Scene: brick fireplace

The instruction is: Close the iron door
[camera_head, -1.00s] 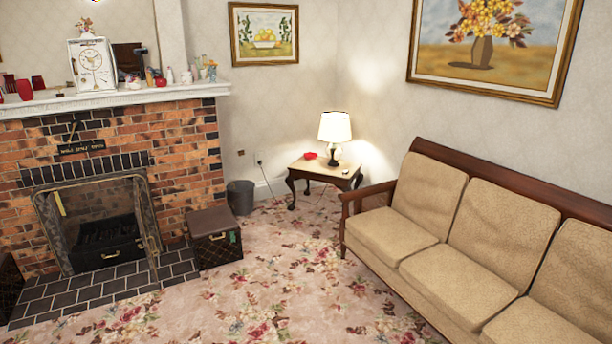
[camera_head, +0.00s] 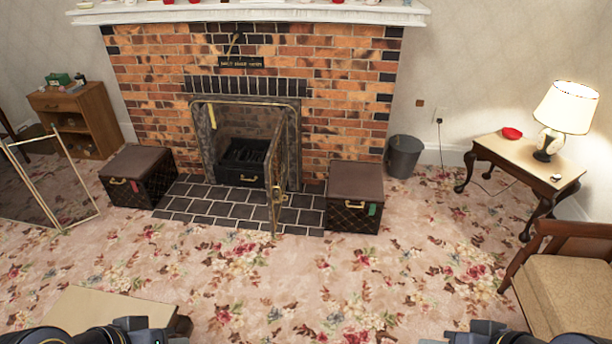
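The iron door (camera_head: 277,172) is on the right side of the fireplace opening (camera_head: 243,135). It stands swung outward into the room, seen nearly edge-on, with its free edge over the tiled hearth. Inside the opening is a dark grate (camera_head: 244,162). Parts of my two arms show at the bottom edge of the head view, at left and at right, both well away from the door. Neither gripper's fingers can be seen.
Dark trunks flank the hearth, one at left (camera_head: 139,177) and one at right (camera_head: 355,196), close to the door. A low table (camera_head: 105,312) is at bottom left. Carpet before the hearth is clear.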

